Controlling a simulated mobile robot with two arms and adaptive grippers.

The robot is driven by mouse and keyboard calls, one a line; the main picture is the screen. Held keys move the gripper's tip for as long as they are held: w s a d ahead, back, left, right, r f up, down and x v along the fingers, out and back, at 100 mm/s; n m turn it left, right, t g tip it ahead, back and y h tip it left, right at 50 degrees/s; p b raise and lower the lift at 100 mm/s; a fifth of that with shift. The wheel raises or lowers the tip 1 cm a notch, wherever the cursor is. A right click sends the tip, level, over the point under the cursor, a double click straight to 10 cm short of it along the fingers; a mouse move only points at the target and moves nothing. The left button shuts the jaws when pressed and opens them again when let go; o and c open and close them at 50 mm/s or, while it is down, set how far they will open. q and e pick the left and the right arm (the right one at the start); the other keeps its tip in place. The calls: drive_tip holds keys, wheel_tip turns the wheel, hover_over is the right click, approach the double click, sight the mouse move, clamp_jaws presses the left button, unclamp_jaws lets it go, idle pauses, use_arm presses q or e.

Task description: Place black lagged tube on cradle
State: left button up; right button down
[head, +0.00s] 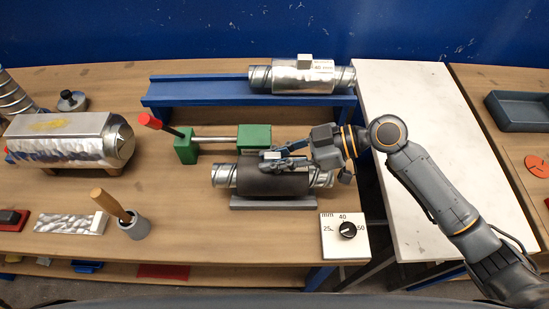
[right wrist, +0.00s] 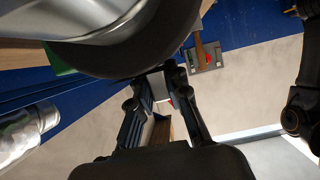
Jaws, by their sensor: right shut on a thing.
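The black lagged tube (head: 255,180) is a spiral metal duct with a dark sleeve round its middle and bare ends on both sides. It lies level, directly over the grey cradle (head: 273,203), whose front edge shows below it. Whether it rests on the cradle or is just above it, I cannot tell. In the right wrist view the dark sleeve (right wrist: 125,60) fills the top, close to the fingers (right wrist: 160,92). My left gripper is not in view.
A silver-wrapped tube (head: 300,76) lies on the blue rack (head: 195,92) behind. A green clamp (head: 254,136) stands just behind the black tube. A dial box (head: 344,238) is at front right. The white table (head: 410,90) to the right is bare except under my arm.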

drive_tip(key=shift+f, duration=0.75)
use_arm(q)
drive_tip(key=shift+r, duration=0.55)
use_arm(e)
drive_tip(key=shift+f, duration=0.1)
drive_tip(key=shift+f, duration=0.15)
drive_tip(key=c, duration=1.3)
unclamp_jaws()
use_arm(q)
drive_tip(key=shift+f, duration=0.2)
